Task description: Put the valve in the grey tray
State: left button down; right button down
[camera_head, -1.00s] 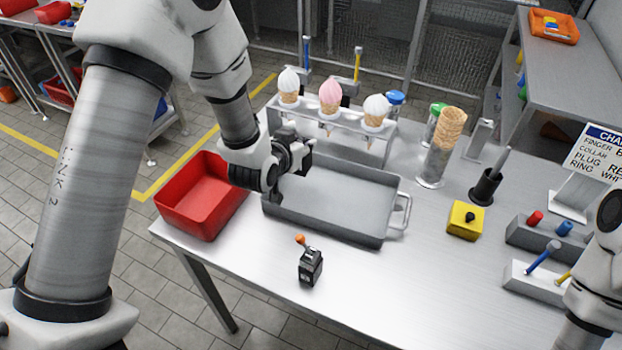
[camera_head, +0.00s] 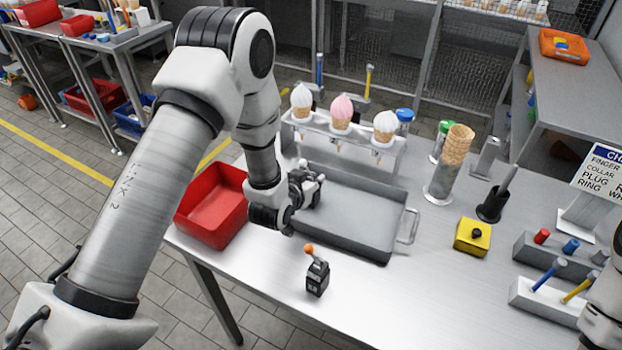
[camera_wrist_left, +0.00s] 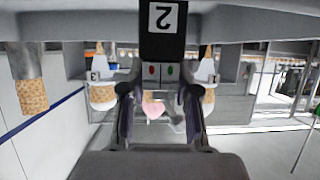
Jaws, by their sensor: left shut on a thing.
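My left gripper (camera_head: 312,188) is over the left end of the grey tray (camera_head: 385,252) in the head view. In the left wrist view my left gripper's fingers (camera_wrist_left: 160,100) are closed on a pale block with a red and a green spot and a black part labelled 2, which looks like the valve (camera_wrist_left: 161,45). In the head view the gripper mostly hides it, and I cannot tell whether it touches the tray. The tray looks empty where visible. My right gripper is out of view.
A red bin (camera_head: 212,207) stands left of the tray. A small black box with an orange knob (camera_head: 317,277) stands in front of it. A rack of cones (camera_head: 341,125) stands behind. A yellow block (camera_head: 472,237) and a cone stack (camera_head: 450,165) are to the right.

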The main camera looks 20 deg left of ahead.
pick_arm(q)
jog(key=c, duration=0.8)
grip_release()
jog(key=shift+c, duration=0.2)
jog(key=shift+s+r, duration=0.15)
jog(key=shift+s, duration=0.05)
jog(key=v, duration=1.1)
jog(key=shift+s, duration=0.35)
jog(key=shift+r, duration=0.1)
